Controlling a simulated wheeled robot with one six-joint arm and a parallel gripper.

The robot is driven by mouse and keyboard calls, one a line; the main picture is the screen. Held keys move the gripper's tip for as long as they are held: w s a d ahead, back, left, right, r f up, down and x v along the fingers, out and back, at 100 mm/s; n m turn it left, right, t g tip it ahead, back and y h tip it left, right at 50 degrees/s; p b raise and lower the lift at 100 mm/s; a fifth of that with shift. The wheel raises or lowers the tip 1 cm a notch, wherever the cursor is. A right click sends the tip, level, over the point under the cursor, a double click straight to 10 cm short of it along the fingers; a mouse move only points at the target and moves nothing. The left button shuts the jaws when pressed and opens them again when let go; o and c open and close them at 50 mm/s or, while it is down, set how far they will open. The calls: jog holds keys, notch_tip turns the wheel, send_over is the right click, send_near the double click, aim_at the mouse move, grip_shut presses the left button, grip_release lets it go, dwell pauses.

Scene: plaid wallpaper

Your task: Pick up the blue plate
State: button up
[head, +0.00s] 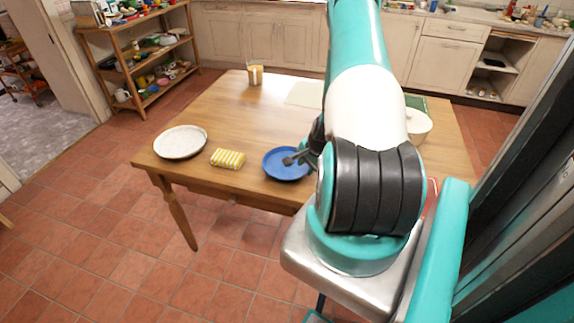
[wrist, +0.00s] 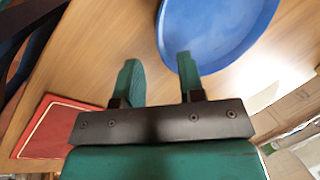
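The blue plate (head: 284,165) lies flat near the front edge of the wooden table in the head view, partly hidden by my arm on its right. In the wrist view the blue plate (wrist: 215,28) is at the top, cut off by the picture edge. My gripper (wrist: 160,75) is open, with its two teal fingers apart and nothing visible between them. The right finger overlaps the plate's near rim in the picture; the left finger is over bare wood. I cannot tell whether the finger touches the plate. In the head view a dark fingertip shows over the plate.
On the wooden table (head: 223,114) stand a white speckled plate (head: 180,142), a yellow striped sponge (head: 228,158), a glass (head: 255,74) and a white bowl (head: 418,124). A red item (wrist: 58,128) lies near the table edge. The table's middle left is clear.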

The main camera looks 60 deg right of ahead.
aim_at(303, 174)
jog(key=shift+p+x, duration=1)
jog(key=shift+x, duration=1.6)
grip_shut()
